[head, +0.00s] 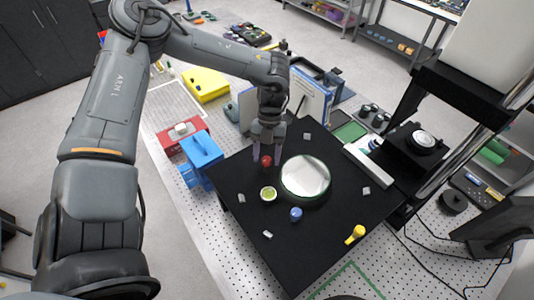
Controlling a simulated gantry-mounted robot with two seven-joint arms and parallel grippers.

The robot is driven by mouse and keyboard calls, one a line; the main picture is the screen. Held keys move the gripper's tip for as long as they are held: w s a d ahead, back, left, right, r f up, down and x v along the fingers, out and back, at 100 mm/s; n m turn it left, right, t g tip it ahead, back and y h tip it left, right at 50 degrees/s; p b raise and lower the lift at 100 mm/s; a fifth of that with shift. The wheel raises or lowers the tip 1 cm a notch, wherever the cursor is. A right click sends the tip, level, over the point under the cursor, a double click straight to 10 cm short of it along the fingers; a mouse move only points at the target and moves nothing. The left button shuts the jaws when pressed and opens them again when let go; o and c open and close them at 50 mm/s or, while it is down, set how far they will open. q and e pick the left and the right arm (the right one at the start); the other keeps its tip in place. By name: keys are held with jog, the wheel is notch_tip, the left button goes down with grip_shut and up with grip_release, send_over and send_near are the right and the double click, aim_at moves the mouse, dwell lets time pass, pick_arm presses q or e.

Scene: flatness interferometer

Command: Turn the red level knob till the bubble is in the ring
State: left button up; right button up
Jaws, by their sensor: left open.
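The red level knob (266,160) stands on the black plate (325,233), near its upper left side. My left gripper (267,155) points down at the red knob, with its open fingers around or just above it; I cannot tell whether they touch it. The round yellow-green bubble level (268,194) sits on the plate just below the knob in the picture. Its bubble and ring are too small to make out. My right gripper is not in view.
A round glass disc (305,177) lies on the plate, right of the level. A blue knob (296,214) and a yellow knob (355,234) stand nearer the front.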

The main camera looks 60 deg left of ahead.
pick_arm(q)
jog(key=shift+c, duration=0.5)
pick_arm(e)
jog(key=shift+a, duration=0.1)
pick_arm(q)
jog(key=c, duration=0.9)
jog(key=shift+f+m+b, duration=0.15)
jog(key=shift+m+b, duration=0.45)
jog(key=shift+b, duration=0.2)
jog(key=shift+w+m+g+y+b, duration=0.1)
jog(key=shift+m+g+y+b, duration=0.3)
jog(key=shift+m+b, duration=0.25)
jog(key=shift+d+m+g+y+b, duration=0.1)
jog(key=shift+m+g+y+b, duration=0.25)
jog(key=shift+m, duration=0.6)
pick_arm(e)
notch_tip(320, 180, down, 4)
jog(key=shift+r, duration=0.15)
pick_arm(q)
jog(key=shift+m, duration=0.6)
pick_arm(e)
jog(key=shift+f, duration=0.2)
pick_arm(q)
jog(key=o, duration=1)
